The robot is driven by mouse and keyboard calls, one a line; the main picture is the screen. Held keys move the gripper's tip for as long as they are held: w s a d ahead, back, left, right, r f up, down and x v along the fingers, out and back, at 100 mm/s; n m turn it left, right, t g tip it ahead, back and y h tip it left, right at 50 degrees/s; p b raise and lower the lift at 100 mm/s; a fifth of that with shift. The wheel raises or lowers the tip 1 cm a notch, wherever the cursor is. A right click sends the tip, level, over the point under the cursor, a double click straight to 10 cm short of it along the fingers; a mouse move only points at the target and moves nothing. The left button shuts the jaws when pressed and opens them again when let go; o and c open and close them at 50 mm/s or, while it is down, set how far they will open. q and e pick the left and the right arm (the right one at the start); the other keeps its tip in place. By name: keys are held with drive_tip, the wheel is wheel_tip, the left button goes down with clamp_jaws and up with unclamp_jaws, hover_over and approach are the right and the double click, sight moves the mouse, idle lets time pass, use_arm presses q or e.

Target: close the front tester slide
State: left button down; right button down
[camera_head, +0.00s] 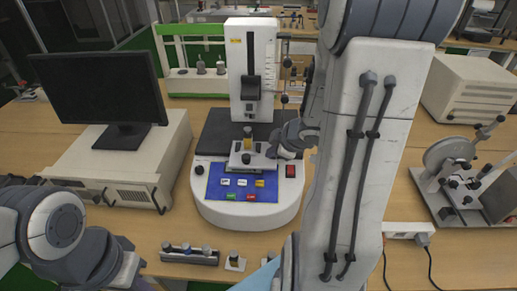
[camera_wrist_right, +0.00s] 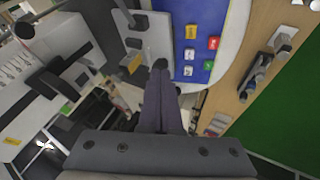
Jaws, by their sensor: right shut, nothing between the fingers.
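The tester (camera_head: 245,213) is a rounded white machine with a blue button panel and a tall white column. Its front slide (camera_head: 238,160) is a light grey plate carrying a gold-topped cylinder and dark knobs, just behind the blue panel. In the right wrist view the slide (camera_wrist_right: 155,42) lies beside the blue panel. My right gripper (camera_head: 272,153) is at the slide's right side. In the right wrist view its closed fingers (camera_wrist_right: 160,66) are empty and point at the slide's edge; I cannot tell whether they touch. My left arm shows at lower left, its gripper out of view.
A monitor (camera_head: 97,98) on a beige case (camera_head: 128,165) stands left of the tester. A dark rack of small parts (camera_head: 189,254) lies in front. A metal instrument (camera_head: 462,170) and a white power strip (camera_head: 405,230) are at right. My right arm hides the table right of the tester.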

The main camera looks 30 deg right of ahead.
sight(257, 154)
drive_tip(key=b+x, duration=0.2)
drive_tip(key=x, duration=0.1)
drive_tip(key=b+x, duration=0.2)
drive_tip(key=x, duration=0.2)
drive_tip(key=b+x, duration=0.1)
drive_tip(key=x, duration=0.2)
drive_tip(key=shift+s+f+b, duration=0.15)
drive_tip(key=shift+f+b, duration=0.25)
drive_tip(key=shift+f, duration=0.15)
drive_tip(key=shift+w+d+r+p, duration=0.25)
drive_tip(key=shift+w+d+p, duration=0.25)
drive_tip(key=shift+p, duration=0.05)
drive_tip(key=shift+w+d+r+p, duration=0.3)
drive_tip(key=shift+w+d+p, duration=0.15)
drive_tip(key=shift+w+p, duration=0.05)
drive_tip(key=shift+w+d+f, duration=0.15)
drive_tip(key=shift+w+d, duration=0.25)
drive_tip(key=shift+w, duration=0.1)
drive_tip(key=shift+w, duration=0.1)
